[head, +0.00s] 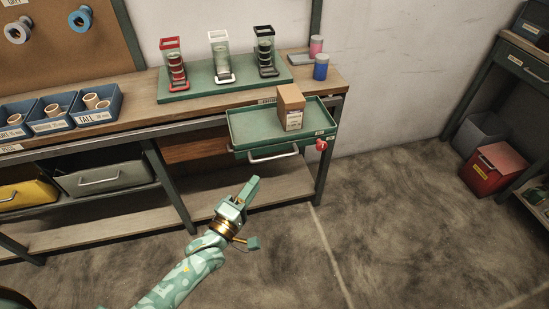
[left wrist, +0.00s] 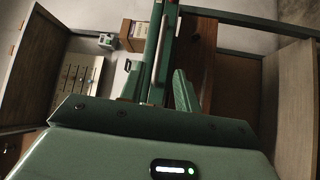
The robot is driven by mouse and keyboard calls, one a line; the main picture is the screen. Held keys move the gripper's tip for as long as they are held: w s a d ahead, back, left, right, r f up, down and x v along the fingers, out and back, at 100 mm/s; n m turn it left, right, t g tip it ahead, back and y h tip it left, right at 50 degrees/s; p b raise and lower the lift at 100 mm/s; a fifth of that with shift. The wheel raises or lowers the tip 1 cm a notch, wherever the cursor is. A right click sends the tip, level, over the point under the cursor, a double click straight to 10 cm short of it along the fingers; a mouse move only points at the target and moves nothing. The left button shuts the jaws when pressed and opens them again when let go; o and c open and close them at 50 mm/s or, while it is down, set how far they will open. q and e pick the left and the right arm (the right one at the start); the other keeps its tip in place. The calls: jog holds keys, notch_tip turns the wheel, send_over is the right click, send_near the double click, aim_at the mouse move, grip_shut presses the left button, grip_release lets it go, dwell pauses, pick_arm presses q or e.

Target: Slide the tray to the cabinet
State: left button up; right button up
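The green tray (head: 245,128) juts out from the right end of the workbench like a pulled-out drawer, with a cardboard box (head: 290,108) on it. A pale bar handle (head: 273,155) runs along its front, and a red knob (head: 321,145) is at its front right corner. My left gripper (head: 247,190) is below and in front of the tray, apart from the handle. In the left wrist view its fingers (left wrist: 163,90) are spread with nothing held between them. A dark green cabinet-like unit (head: 525,62) stands at the far right. My right gripper is out of view.
The bench top holds a green rack (head: 185,93) with several tape holders, blue bins (head: 52,124) and small cylinders (head: 321,67). A red box (head: 490,167) and a grey bin (head: 478,132) stand at right. The floor between is clear.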

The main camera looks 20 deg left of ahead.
aim_at(274, 158)
pick_arm(q)
jog(key=b+x, duration=0.1)
jog(key=x, duration=0.4)
jog(key=b+x, duration=0.2)
jog(key=x, duration=0.3)
jog(key=shift+w+d+f, duration=0.1)
jog(key=shift+w+f, duration=0.1)
jog(key=shift+w+r, duration=0.15)
jog(key=shift+w, duration=0.15)
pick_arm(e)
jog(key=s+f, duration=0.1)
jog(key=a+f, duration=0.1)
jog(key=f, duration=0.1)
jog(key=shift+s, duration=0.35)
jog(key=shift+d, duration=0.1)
pick_arm(q)
grip_shut()
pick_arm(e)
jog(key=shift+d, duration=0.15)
